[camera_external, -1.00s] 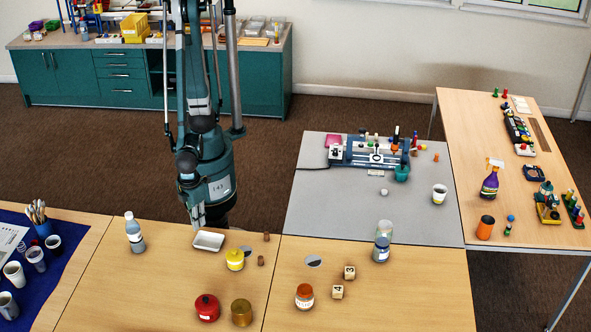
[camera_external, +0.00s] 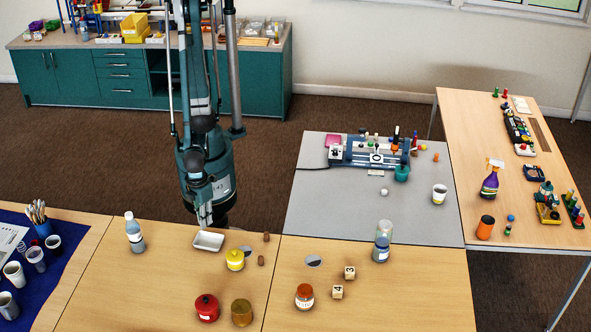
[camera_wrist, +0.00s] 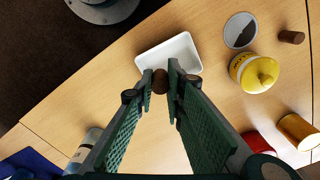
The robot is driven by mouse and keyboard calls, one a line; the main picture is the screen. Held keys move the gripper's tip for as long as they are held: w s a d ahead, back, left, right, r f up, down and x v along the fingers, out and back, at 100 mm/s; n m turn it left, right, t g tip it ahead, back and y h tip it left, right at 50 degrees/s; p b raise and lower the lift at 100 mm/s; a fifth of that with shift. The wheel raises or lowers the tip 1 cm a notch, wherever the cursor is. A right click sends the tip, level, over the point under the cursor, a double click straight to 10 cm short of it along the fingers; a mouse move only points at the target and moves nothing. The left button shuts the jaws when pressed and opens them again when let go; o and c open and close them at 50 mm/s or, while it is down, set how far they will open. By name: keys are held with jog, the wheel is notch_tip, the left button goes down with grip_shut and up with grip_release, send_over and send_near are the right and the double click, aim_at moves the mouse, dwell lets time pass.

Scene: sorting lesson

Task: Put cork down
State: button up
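My gripper (camera_external: 205,222) hangs at the back edge of the wooden table, just behind the white tray (camera_external: 208,241). In the wrist view my gripper (camera_wrist: 161,82) has its fingertips closed on a small brown cork (camera_wrist: 160,80), seen end-on. The held cork cannot be made out in the external view. In the wrist view it overlaps the near-left part of the white tray (camera_wrist: 172,54); its height above the table is unclear. Two other brown corks, one upright (camera_external: 266,237) and one nearer (camera_external: 261,260), are to the right of the tray. One also shows in the wrist view (camera_wrist: 291,37).
A yellow lidded jar (camera_external: 235,260) and a grey disc (camera_external: 246,251) are right of the tray. A white-labelled bottle (camera_external: 134,235) stands left. A red pot (camera_external: 207,308) and a brass-coloured pot (camera_external: 241,312) stand in front. The table between bottle and red pot is clear.

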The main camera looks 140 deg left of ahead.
jog(key=b, duration=0.1)
send_over(208, 240)
jog(key=shift+f, duration=2.25)
jog(key=shift+f, duration=0.1)
jog(key=shift+f+b, duration=0.65)
jog(key=shift+f, duration=1.35)
jog(key=shift+f, duration=0.15)
jog(key=shift+o, duration=1.6)
jog(key=shift+r, duration=0.25)
jog(key=shift+r+p, duration=1.6)
jog(key=shift+r, duration=4.3)
